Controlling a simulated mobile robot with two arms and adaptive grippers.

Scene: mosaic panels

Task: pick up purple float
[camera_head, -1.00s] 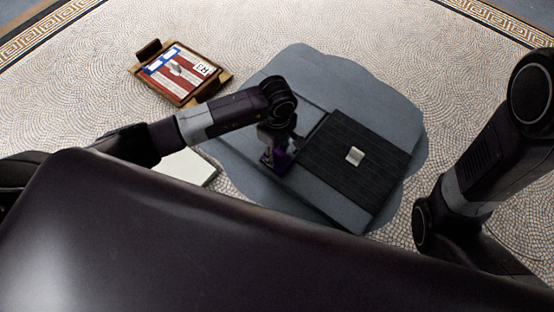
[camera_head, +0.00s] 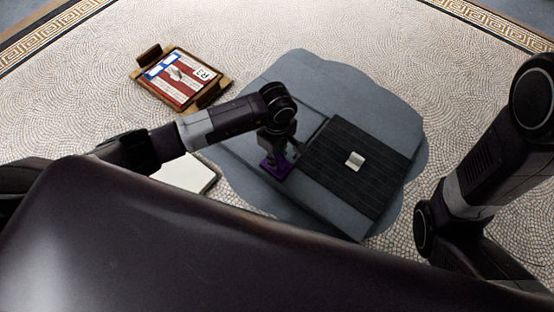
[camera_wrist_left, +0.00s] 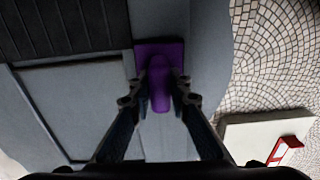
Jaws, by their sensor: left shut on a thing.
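The purple float (camera_wrist_left: 160,55) has a flat square plate and a raised grip. In the left wrist view it lies at the top middle, over the grey slab. My left gripper (camera_wrist_left: 160,97) is shut on the float's grip, with one finger on each side. In the head view the float (camera_head: 275,168) shows below my left gripper (camera_head: 277,150), near the left edge of the grey slab (camera_head: 240,135). I cannot tell whether its plate touches the slab. In the head view my right arm stands at the right edge; its gripper is not seen.
A dark ribbed panel with a small light block (camera_head: 355,161) lies on the slab, right of the float. A wooden tray (camera_head: 210,97) with a red, white and blue picture stands at the upper left. A pale flat board (camera_head: 187,174) lies left of the slab. Mosaic floor surrounds these.

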